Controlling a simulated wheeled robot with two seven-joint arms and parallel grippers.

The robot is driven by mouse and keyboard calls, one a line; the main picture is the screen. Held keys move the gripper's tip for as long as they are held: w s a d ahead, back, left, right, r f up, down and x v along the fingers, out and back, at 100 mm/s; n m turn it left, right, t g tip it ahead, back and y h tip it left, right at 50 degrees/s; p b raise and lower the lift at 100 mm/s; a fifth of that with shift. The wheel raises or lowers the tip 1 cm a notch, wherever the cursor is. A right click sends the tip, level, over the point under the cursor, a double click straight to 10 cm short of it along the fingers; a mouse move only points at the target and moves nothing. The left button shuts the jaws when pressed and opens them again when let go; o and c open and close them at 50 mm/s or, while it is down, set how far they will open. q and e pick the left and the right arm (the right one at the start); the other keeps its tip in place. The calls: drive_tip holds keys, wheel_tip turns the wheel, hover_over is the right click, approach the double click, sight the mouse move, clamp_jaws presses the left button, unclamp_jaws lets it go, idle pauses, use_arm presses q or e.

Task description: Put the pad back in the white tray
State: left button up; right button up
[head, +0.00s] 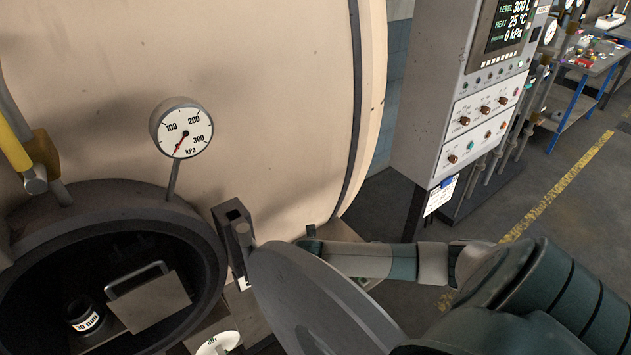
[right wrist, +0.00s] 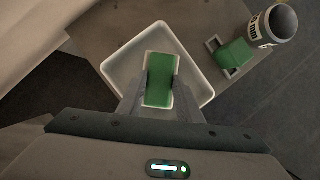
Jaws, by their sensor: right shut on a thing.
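The green pad (right wrist: 159,92) is between the two fingers of my right gripper (right wrist: 161,70) in the right wrist view, and the gripper is shut on it. The white tray (right wrist: 116,62) is a square, shallow tray directly beneath the pad in that view. The pad overlaps the tray's inside, but I cannot tell whether it touches the tray floor. In the head view my right arm passes behind the round grey door, which hides the gripper, pad and tray. My left gripper is not in view.
A green block with a grey handle (right wrist: 235,54) and a labelled cylinder (right wrist: 272,22) stand right of the tray. The open door (head: 305,305) is beside the vessel's round port (head: 205,235). A pressure gauge (head: 183,131) and a control cabinet (head: 440,100) are nearby.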

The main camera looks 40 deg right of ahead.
drive_tip(key=shift+f, duration=0.6)
drive_tip(key=o, duration=0.9)
drive_tip(key=shift+o, duration=0.2)
drive_tip(key=b+v, duration=0.2)
drive_tip(key=v, duration=1)
drive_tip(key=shift+b, duration=0.3)
